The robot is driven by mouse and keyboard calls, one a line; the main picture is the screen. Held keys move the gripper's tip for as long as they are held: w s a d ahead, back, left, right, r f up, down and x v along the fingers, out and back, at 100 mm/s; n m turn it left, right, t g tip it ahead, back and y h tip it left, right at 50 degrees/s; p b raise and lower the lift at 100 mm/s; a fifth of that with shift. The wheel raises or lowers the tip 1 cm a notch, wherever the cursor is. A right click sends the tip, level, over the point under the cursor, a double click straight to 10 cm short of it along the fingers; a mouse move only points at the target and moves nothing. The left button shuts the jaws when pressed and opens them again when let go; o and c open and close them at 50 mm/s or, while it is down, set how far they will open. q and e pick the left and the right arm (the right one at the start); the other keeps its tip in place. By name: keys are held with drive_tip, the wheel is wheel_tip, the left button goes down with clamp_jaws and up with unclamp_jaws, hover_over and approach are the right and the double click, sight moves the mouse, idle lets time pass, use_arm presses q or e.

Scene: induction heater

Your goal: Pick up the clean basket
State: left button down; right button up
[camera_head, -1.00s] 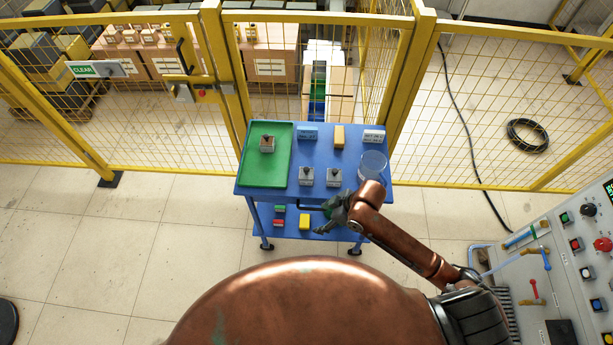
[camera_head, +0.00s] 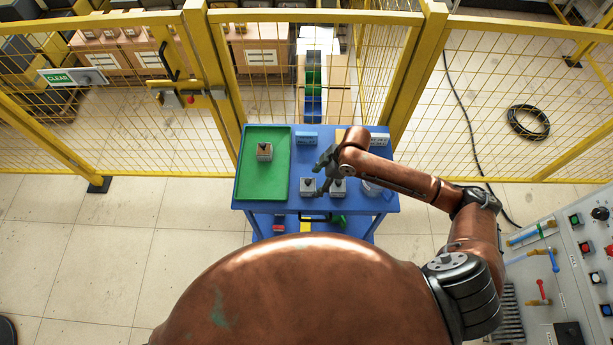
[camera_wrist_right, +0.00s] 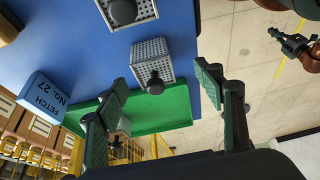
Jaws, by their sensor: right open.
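Two grey perforated baskets with dark knobs stand on the blue table: the left one (camera_head: 308,186) and the right one (camera_head: 338,187), partly hidden by my arm. A third basket (camera_head: 264,151), brownish on top, sits on the green tray (camera_head: 247,185). I cannot tell from labels which is clean. My right gripper (camera_head: 323,172) is open above the two grey baskets. In the right wrist view, one grey basket (camera_wrist_right: 152,62) shows beyond the open fingers (camera_wrist_right: 162,84), apparently untouched. A dark gripper on a copper arm (camera_wrist_right: 295,44), apparently my left one, shows at upper right.
Yellow mesh fence (camera_head: 225,110) stands behind; a control panel (camera_head: 575,265) is at right.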

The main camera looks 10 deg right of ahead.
sight(308, 186)
drive_tip(key=shift+w+a+f, duration=0.1)
drive_tip(key=shift+w+f, duration=0.05)
drive_tip(key=shift+w, duration=0.25)
drive_tip(key=shift+w+a+f, duration=0.15)
drive_tip(key=shift+f, duration=0.15)
drive_tip(key=shift+x, duration=0.75)
drive_tip(key=shift+a+f, duration=0.1)
drive_tip(key=shift+f, duration=0.25)
drive_tip(key=x, duration=0.4)
drive_tip(key=shift+w, duration=0.15)
drive_tip(key=shift+f, duration=0.15)
drive_tip(key=shift+a, duration=0.1)
drive_tip(key=c, duration=1.3)
use_arm(q)
drive_tip(key=shift+s+f, duration=0.15)
drive_tip(key=shift+s, duration=0.6)
use_arm(e)
drive_tip(key=shift+c, duration=0.2)
